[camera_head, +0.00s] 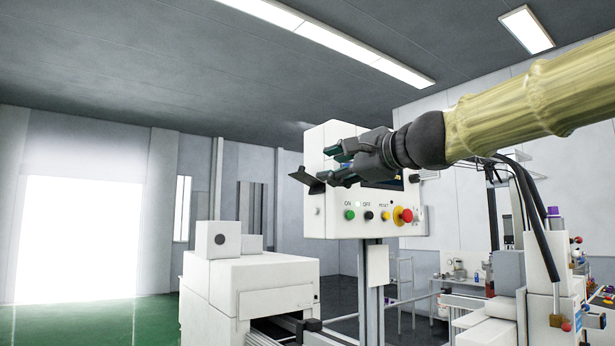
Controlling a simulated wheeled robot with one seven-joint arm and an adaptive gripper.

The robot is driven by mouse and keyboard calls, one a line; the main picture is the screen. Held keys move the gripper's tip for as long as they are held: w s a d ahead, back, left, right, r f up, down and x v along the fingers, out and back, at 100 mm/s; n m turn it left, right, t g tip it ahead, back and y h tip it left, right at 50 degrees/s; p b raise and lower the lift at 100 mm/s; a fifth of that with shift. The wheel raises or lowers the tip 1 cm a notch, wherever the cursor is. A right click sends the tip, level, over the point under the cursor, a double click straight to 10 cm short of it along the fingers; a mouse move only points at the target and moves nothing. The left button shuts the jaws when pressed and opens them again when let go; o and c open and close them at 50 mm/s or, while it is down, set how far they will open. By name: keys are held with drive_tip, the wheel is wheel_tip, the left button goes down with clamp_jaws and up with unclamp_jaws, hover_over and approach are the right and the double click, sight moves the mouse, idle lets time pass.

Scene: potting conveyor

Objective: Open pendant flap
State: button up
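The pendant (340,223) is a white box on a grey post, with a row of buttons along its lower front. A dark flap (307,182) sticks out to the left at its front, tilted. My gripper (330,163) is in front of the pendant's upper part, with its fingers apart and nothing seen between them. Its lower fingertip is right beside the flap's right end in the picture; I cannot tell whether they touch. The gripper hides much of the pendant's upper front, and a small part of a dark screen (385,184) shows below it.
The pendant carries a green button (349,215), a black one, a yellow one and a red emergency stop (405,215). A white machine housing (240,282) stands at the lower left. Black cables (528,190) and cluttered equipment are at the right. Space left of the pendant is clear.

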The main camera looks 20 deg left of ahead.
sight(306, 175)
drive_tip(key=p+x, duration=0.1)
drive_tip(key=x, duration=0.2)
drive_tip(key=p+x, duration=0.1)
drive_tip(key=x, duration=0.2)
drive_tip(key=p+x, duration=0.1)
drive_tip(key=x, duration=0.2)
drive_tip(key=shift+a+r, duration=0.25)
drive_tip(key=shift+a, duration=0.2)
drive_tip(key=shift+w+a+f, duration=0.1)
drive_tip(key=shift+w+a, duration=0.25)
drive_tip(key=shift+a, duration=0.05)
drive_tip(key=shift+d, duration=0.1)
drive_tip(key=shift+s, duration=0.1)
drive_tip(key=shift+c, duration=1)
clamp_jaws()
